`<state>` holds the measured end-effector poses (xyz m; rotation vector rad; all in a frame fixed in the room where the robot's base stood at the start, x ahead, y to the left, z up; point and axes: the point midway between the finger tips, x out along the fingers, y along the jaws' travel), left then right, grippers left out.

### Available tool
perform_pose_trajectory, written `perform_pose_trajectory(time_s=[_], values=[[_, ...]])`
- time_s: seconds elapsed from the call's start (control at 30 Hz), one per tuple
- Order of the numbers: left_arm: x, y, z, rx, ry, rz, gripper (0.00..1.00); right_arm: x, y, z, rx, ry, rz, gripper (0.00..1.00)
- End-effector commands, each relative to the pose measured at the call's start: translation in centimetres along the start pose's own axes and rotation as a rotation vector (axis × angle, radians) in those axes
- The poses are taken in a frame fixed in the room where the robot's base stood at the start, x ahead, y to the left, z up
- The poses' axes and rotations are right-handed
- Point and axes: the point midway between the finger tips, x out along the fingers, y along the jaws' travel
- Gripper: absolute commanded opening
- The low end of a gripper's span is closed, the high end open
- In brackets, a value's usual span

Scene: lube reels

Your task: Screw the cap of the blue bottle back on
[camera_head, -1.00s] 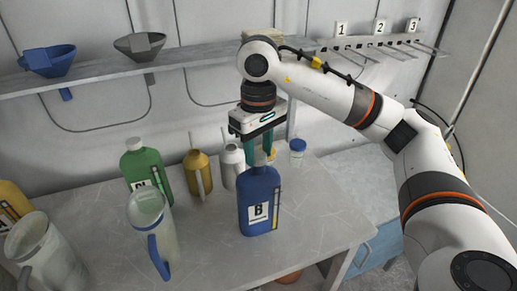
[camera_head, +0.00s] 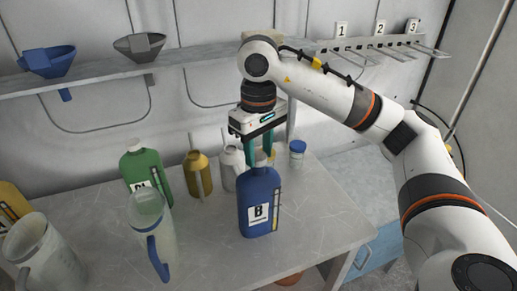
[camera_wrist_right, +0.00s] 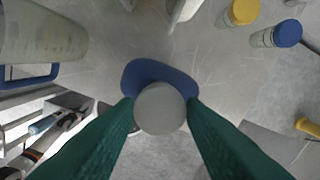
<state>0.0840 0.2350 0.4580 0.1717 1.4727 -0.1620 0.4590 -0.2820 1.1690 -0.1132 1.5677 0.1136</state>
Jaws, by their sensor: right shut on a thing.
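The blue bottle (camera_head: 259,205) with a white label marked B stands upright on the grey table. Its round grey cap (camera_wrist_right: 160,108) shows in the right wrist view, over the top of the blue bottle (camera_wrist_right: 150,72). My right gripper (camera_head: 262,160) points straight down above the bottle, its green fingers shut on the cap from both sides. In the head view the fingers reach the bottle's top. I cannot tell how far the cap is threaded on. My left gripper is not in view.
A green bottle (camera_head: 146,170), a clear jug (camera_head: 150,215) and another jug (camera_head: 45,250) stand to the left. A yellow-brown bottle (camera_head: 198,172), a grey bottle (camera_head: 230,165) and a blue-lidded jar (camera_head: 297,153) stand behind. The table (camera_head: 325,215) is clear to the right.

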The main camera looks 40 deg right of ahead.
Motion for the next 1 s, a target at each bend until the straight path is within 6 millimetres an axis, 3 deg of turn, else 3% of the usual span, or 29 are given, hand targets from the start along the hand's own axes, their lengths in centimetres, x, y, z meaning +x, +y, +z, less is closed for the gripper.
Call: perform_pose_trajectory(time_s=[1.0], values=[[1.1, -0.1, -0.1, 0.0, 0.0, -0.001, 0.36, 1.1, 0.0, 0.0, 0.0, 0.0, 0.0, 0.16]])
